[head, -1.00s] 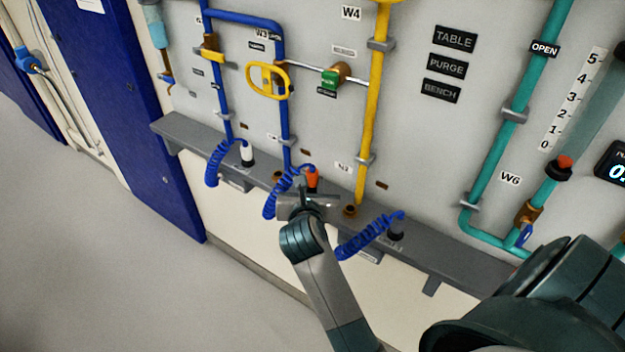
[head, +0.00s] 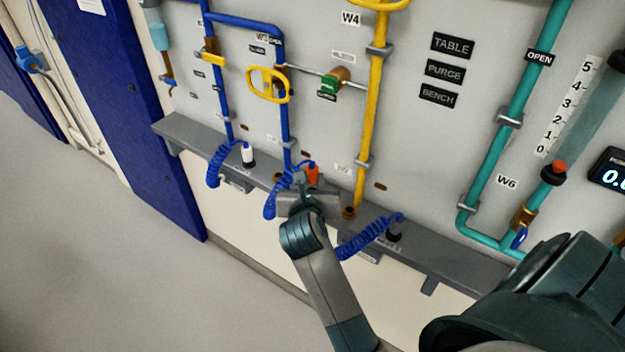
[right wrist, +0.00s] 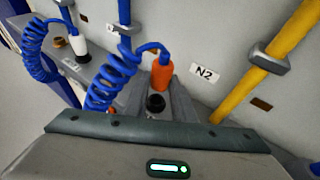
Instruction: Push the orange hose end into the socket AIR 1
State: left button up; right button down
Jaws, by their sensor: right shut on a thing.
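The orange hose end (head: 313,175), on a coiled blue hose, stands roughly upright at the grey ledge below the blue pipe. In the right wrist view the orange hose end (right wrist: 162,76) shows above a black lower part (right wrist: 155,103). My right gripper (head: 309,194) is shut on the hose end, with its fingers low on either side of it. A brass fitting (head: 278,176) under the blue pipe is partly hidden behind the coil. I cannot read an AIR 1 label. My left gripper is not in view.
A white hose end (head: 248,155) stands to the left on the ledge (head: 455,262), and a black one (head: 394,232) to the right. Another brass fitting (head: 349,212) sits under the yellow pipe (head: 371,110). Coiled blue hoses hang close on both sides of my gripper.

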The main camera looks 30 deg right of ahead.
aim_at(312, 165)
jog(key=shift+r+p, duration=1.95)
jog(key=shift+r, duration=0.25)
dwell(0.6)
